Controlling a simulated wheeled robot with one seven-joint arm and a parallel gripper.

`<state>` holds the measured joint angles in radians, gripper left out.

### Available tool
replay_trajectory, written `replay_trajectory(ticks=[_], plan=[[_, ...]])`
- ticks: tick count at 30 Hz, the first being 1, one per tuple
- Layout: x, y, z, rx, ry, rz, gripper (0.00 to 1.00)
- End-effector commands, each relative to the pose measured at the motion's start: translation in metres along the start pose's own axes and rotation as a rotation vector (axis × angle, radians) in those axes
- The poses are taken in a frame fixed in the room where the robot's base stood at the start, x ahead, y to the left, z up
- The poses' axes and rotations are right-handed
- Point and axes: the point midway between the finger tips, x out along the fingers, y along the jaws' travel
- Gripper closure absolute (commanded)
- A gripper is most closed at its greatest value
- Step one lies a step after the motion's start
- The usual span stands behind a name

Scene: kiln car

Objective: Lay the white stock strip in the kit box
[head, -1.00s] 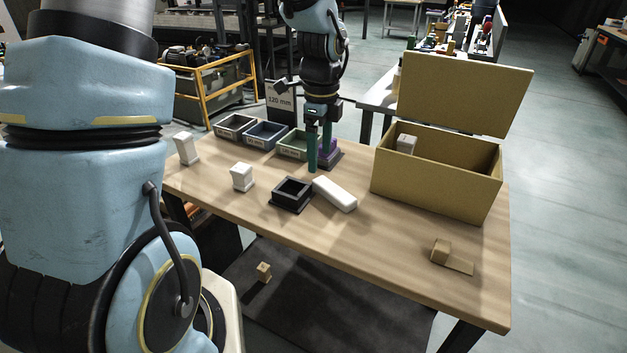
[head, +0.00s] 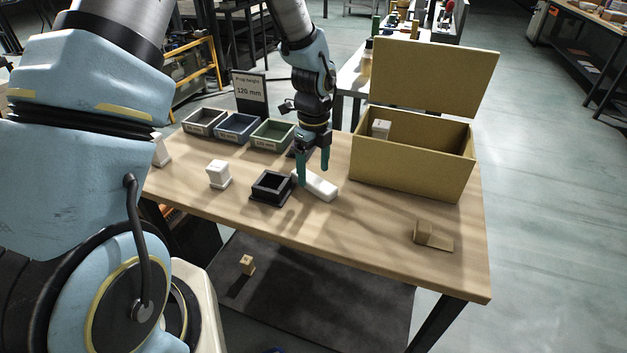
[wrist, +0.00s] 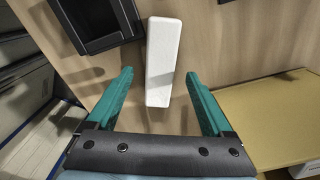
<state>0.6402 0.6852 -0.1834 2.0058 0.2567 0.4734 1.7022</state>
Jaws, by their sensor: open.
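The white stock strip (head: 320,188) lies flat on the wooden table, just right of a black square tray. In the wrist view the strip (wrist: 163,62) lies lengthwise between and beyond the fingertips. My gripper (head: 314,172) is open and empty, its green fingers pointing down over the strip's left end, which they partly hide. In the wrist view my gripper (wrist: 160,76) has a finger on each side of the strip, with gaps. The kit box (head: 408,172) is tan with a raised lid, standing at the table's right. A pale block (head: 381,129) is inside.
The black tray (head: 271,188) sits close left of the strip. A white block on a base (head: 218,174) stands farther left. Several labelled bins (head: 272,136) line the back near a 120 mm sign (head: 249,91). A small tan piece (head: 433,236) lies front right.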

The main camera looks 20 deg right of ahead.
Motion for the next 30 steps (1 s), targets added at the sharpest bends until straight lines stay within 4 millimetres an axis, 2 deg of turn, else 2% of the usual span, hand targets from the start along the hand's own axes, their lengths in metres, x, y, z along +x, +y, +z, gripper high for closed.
replay_trajectory(ticks=[6,13,30], plan=[[0.021,0.0,0.0,0.0,0.0,0.0,0.15],[0.023,0.0,0.0,-0.001,0.0,-0.001,0.15],[0.023,0.0,0.0,-0.001,0.0,-0.001,0.78]])
